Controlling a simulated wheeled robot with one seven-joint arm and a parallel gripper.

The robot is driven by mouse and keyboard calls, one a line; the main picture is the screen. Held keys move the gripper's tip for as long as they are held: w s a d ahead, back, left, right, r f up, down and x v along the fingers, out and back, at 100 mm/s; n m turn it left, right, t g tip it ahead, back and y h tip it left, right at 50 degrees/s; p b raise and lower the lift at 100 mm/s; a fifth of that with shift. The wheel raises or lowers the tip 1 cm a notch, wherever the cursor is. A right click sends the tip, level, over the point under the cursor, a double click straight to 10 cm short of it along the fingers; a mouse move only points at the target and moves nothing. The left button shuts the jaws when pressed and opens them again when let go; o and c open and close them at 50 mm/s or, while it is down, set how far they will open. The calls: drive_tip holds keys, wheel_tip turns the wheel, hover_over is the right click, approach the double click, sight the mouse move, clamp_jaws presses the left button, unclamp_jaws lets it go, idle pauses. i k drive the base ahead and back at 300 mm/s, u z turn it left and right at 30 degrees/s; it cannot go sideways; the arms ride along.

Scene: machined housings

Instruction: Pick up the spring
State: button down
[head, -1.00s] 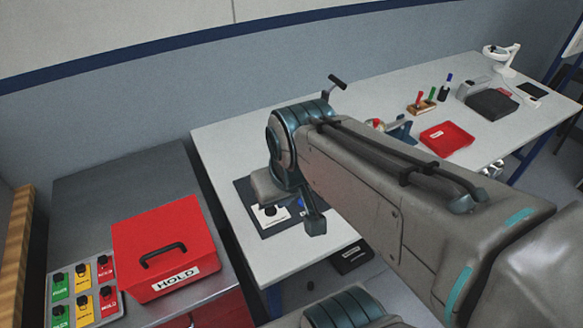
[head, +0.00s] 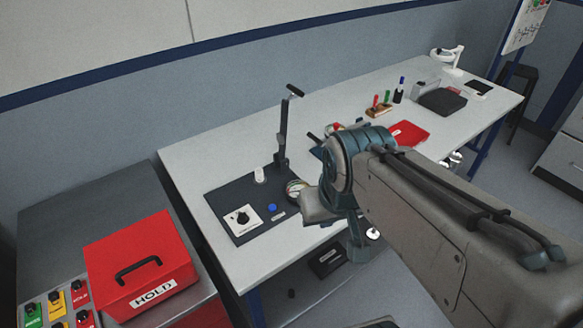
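No spring can be made out for certain in the head view. A small pale upright cylinder (head: 260,175) stands on the dark mat (head: 222,198) at the left end of the workbench, but I cannot tell whether it is a spring. My arm reaches in from the lower right, and its bent end is at the bench's front edge, just right of the mat. My gripper's fingers cannot be made out, so neither their opening nor anything between them shows. The arm hides part of the bench.
The mat also bears a tall black lever stand (head: 283,135), a round gauge (head: 296,188), a blue button (head: 272,208) and a white knob plate (head: 243,219). A red HOLD box (head: 140,255) is at left. A red tray (head: 408,133) and marker block (head: 380,109) lie further right.

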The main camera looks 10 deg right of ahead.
sight(257, 176)
drive_tip(key=z, duration=0.1)
drive_tip(key=i, duration=0.3)
drive_tip(key=u, duration=0.35)
drive_tip(key=k, duration=1.3)
drive_tip(key=z, duration=0.7)
drive_tip(key=i, duration=1.25)
drive_tip(key=u, duration=0.65)
drive_tip(key=i, duration=0.5)
drive_tip(key=u, duration=0.55)
